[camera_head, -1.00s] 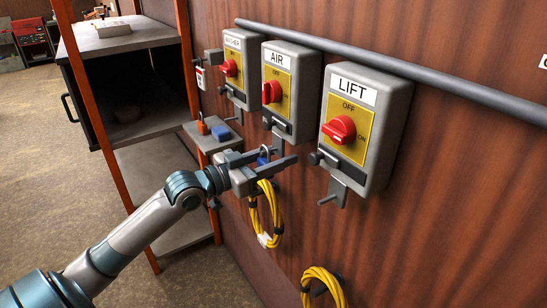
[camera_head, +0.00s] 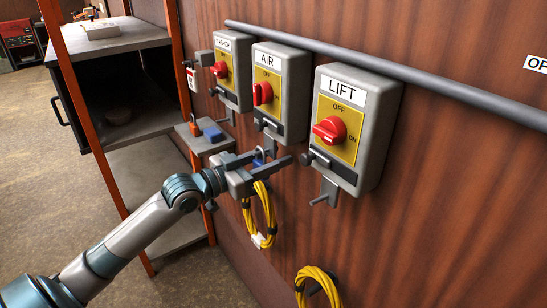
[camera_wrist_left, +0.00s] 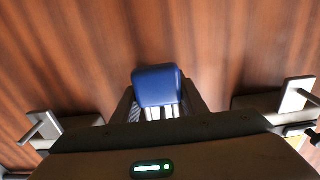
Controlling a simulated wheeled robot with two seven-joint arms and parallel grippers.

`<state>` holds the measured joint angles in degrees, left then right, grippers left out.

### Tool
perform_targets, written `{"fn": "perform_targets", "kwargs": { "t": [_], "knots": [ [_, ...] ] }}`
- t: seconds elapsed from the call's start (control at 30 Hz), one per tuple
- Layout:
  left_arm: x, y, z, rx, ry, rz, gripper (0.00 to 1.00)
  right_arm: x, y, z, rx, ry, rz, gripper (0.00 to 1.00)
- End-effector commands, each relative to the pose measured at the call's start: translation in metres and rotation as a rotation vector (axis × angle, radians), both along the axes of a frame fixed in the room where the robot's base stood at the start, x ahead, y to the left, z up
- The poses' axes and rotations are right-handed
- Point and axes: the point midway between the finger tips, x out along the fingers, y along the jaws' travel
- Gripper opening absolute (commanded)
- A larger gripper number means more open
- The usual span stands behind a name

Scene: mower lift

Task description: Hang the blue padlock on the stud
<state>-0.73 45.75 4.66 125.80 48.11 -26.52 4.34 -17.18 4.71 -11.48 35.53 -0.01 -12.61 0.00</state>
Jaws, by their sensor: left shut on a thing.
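My left gripper (camera_head: 274,162) is shut on the blue padlock (camera_wrist_left: 158,86), whose body sits between the fingers in the left wrist view. In the head view only a small blue part of the padlock (camera_head: 258,162) and its shackle show between the fingers. The gripper is close to the wall, below the AIR box and left of the LIFT box. A metal bracket with a stud (camera_head: 320,199) hangs under the LIFT box (camera_head: 355,130), to the right of the gripper, apart from it. In the wrist view brackets with studs show at left (camera_wrist_left: 36,130) and right (camera_wrist_left: 303,96). My right gripper is out of view.
The AIR box (camera_head: 282,90) and another switch box (camera_head: 232,72) are to the left. A small shelf (camera_head: 200,146) holds an orange padlock (camera_head: 194,127) and another blue item (camera_head: 213,134). Yellow cable coils (camera_head: 262,215) hang below. A pipe (camera_head: 430,93) runs above.

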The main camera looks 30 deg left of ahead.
Motion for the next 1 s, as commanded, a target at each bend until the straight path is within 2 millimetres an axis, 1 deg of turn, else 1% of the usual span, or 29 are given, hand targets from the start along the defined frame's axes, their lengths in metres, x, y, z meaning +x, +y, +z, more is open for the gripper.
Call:
{"fn": "perform_targets", "kwargs": {
  "t": [0.03, 0.07, 0.1, 0.57, 0.77, 1.0],
  "knots": [
    [0.0, 0.0, 0.001, 0.001, -0.001, 0.0, 0.44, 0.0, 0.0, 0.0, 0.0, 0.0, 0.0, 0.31],
    [0.0, 0.0, 0.001, 0.001, -0.001, 0.0, 0.51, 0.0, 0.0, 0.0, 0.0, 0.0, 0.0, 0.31],
    [0.0, 0.0, 0.001, 0.001, -0.001, 0.0, 0.6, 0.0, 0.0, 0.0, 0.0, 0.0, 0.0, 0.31],
    [-0.003, 0.002, -0.001, 0.0, 0.0, 0.001, 0.61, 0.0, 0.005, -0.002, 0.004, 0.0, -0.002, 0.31],
    [-0.015, 0.007, -0.002, 0.002, 0.0, 0.001, 0.61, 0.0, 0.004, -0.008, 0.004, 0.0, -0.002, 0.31],
    [-0.039, 0.017, -0.004, 0.002, 0.002, 0.001, 0.61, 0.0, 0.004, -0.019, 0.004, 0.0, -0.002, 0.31]
  ]
}}
